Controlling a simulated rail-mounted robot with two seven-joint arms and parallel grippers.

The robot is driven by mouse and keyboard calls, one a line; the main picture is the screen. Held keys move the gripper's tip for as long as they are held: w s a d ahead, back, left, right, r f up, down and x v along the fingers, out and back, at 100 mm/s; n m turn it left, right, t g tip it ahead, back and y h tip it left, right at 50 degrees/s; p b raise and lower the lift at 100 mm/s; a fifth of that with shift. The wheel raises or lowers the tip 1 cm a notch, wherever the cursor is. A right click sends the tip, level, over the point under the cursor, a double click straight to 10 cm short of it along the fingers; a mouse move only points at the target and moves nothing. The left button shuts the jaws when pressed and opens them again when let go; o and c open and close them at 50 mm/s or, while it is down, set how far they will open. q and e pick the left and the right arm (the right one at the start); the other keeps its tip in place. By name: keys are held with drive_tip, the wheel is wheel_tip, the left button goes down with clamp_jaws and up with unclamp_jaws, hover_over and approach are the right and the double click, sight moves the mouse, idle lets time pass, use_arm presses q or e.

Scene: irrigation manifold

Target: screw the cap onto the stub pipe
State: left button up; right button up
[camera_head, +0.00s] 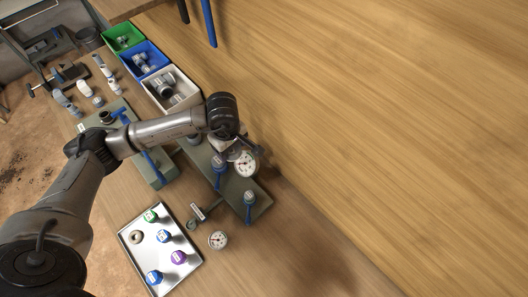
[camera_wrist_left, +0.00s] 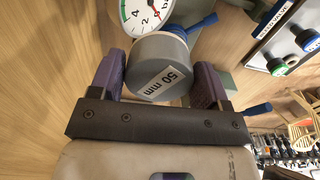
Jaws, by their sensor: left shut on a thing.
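My left gripper (camera_wrist_left: 158,82) is shut on a grey round cap (camera_wrist_left: 160,62) labelled "50 mm", with one purple-grey finger on each side of it. In the head view, my left gripper (camera_head: 232,143) is over the grey-green manifold base (camera_head: 232,185), close beside a white-faced pressure gauge (camera_head: 246,164). The gauge also shows just beyond the cap in the left wrist view (camera_wrist_left: 142,12). I cannot make out the stub pipe; the cap and gripper cover that area, so I cannot tell whether the cap touches it. My right gripper is not in view.
A white tray (camera_head: 186,262) with several coloured caps and a ring lies at the lower left, beside a loose gauge (camera_head: 218,240). Fitting bins (camera_head: 192,100) stand behind. The wooden surface at right is clear.

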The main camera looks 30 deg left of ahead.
use_arm(q)
drive_tip(key=shift+w+a+f+n+b, duration=0.35)
drive_tip(key=shift+a+f+n, duration=0.6)
drive_tip(key=shift+a+n, duration=2.85)
drive_tip(key=shift+w+a+f+n+b, duration=0.3)
drive_tip(key=shift+a+f+n, duration=0.7)
drive_tip(key=shift+a+n, duration=2.7)
drive_tip(key=shift+w+a+f+n+b, duration=0.35)
drive_tip(key=shift+a+f+n, duration=0.6)
drive_tip(key=shift+a+n, duration=2.85)
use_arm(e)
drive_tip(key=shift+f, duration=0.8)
use_arm(q)
drive_tip(key=shift+d+f+n, duration=0.2)
drive_tip(key=shift+d+n, duration=0.3)
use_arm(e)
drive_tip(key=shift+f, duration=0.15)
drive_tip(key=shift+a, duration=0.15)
use_arm(q)
drive_tip(key=shift+f, duration=0.2)
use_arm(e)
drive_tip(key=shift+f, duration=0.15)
use_arm(q)
drive_tip(key=shift+f+b, duration=0.25)
drive_tip(key=shift+b, duration=0.15)
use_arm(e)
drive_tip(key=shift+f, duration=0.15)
